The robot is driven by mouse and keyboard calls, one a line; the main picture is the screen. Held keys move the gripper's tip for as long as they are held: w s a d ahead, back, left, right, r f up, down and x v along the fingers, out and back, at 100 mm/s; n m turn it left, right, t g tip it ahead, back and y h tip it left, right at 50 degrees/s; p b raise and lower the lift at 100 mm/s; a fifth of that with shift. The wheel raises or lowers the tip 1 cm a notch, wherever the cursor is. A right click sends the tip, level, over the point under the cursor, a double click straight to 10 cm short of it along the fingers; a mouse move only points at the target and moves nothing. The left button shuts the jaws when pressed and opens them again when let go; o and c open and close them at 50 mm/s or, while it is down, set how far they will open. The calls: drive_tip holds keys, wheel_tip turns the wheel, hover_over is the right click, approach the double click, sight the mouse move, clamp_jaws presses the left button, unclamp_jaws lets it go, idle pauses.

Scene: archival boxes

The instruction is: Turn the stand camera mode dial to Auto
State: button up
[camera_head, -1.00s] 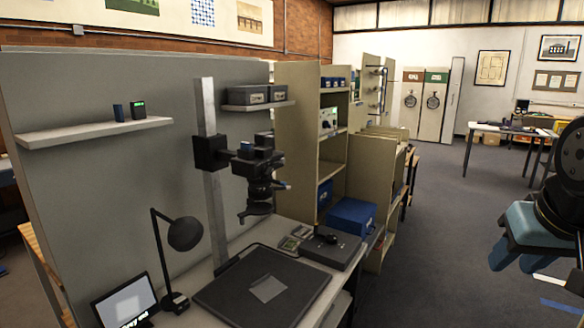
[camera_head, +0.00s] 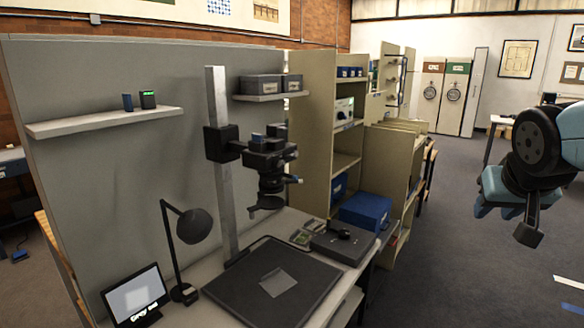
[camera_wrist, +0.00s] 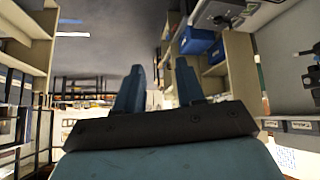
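The stand camera (camera_head: 268,158) is a black body mounted on a pale upright column (camera_head: 219,150), its lens pointing down over a dark base board (camera_head: 248,296). A small blue part shows on top of the camera. The mode dial and its setting are too small to make out. My gripper (camera_head: 505,222) is in the air at the right of the head view, well apart from the camera. In the wrist view, its two blue fingers (camera_wrist: 159,70) stand apart with nothing between them.
A desk lamp (camera_head: 194,226) and a small screen (camera_head: 137,296) stand left of the base board. A black box (camera_head: 343,244) and a blue box (camera_head: 365,210) are to its right. Tan shelving (camera_head: 315,130) stands behind. Open floor (camera_head: 470,270) lies at the right.

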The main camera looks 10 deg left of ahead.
drive_tip(key=w+a+t+y, duration=0.15)
drive_tip(key=w+a, duration=0.35)
drive_tip(key=w, duration=0.6)
drive_tip(key=n+g+y, duration=0.3)
drive_tip(key=n+y, duration=0.1)
drive_tip(key=y, duration=1.2)
approach(279, 165)
drive_tip(key=x, duration=0.8)
drive_tip(key=shift+w+f, duration=0.25)
drive_tip(key=shift+w, duration=0.25)
drive_tip(key=shift+a+t, duration=0.1)
drive_tip(key=shift+t, duration=0.15)
drive_tip(key=shift+c, duration=0.3)
drive_tip(key=c, duration=0.6)
